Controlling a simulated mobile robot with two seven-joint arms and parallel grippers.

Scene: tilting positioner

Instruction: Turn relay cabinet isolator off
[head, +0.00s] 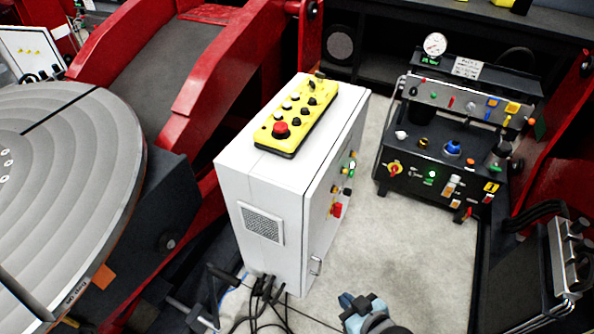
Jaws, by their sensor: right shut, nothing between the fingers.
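The relay cabinet appears to be the white upright box (265,185) in the middle of the head view. Its right-hand face is seen at a steep slant and carries several small controls. A red control (337,210), perhaps the isolator, sits low among them; its setting is too small to read. A small handle (315,265) is near the bottom of that face. My right gripper (358,301) is at the bottom edge, below and right of the cabinet, apart from it. It is shut and empty. I cannot make out my left gripper.
A yellow pendant (309,108) with a red button lies on the cabinet top. A black control console (440,165) with a gauge stands at the right. A large round table (70,180) and red frame (220,75) fill the left. Grey floor (420,250) right of the cabinet is clear.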

